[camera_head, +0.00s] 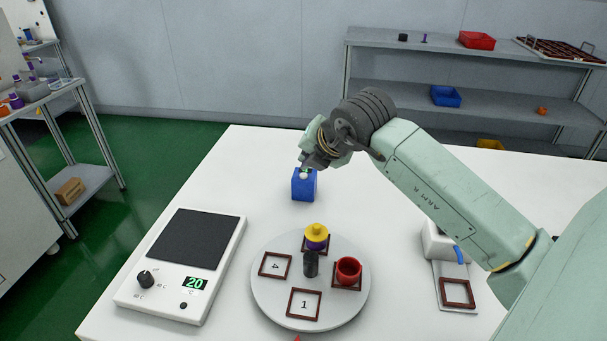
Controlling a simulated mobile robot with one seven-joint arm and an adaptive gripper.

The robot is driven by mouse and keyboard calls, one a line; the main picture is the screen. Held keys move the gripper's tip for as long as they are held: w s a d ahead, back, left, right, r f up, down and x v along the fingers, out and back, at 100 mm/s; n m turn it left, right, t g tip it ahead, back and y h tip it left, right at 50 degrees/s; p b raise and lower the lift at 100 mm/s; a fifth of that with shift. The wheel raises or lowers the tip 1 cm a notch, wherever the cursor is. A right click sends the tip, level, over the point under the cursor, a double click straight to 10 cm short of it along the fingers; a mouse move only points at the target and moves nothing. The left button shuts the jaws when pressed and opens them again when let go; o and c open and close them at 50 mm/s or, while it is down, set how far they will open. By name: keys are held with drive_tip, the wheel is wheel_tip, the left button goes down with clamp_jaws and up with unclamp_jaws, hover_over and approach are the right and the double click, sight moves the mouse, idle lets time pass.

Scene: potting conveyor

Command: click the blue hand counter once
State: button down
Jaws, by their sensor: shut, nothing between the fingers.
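The blue hand counter (304,188) is a small blue block on the white table, behind the round turntable. A pale round button shows on its top. My gripper (306,170) is shut and empty, with its tips right above or at the counter's top. Whether the tips touch the button I cannot tell from this view. The counter's readout is not visible.
A grey turntable (265,296) holds framed spots, a yellow-topped purple item (316,236), a black cylinder (311,264) and a red cup (348,270). A hotplate (160,290) reading 20 stands left. The white table (245,150) is clear around the counter.

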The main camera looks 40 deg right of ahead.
drive_tip(key=shift+f+b, duration=0.85)
drive_tip(key=shift+b, duration=0.8)
idle(0.6)
drive_tip(key=shift+r, duration=0.8)
drive_tip(key=shift+r+p, duration=0.85)
drive_tip(key=shift+r, duration=1.7)
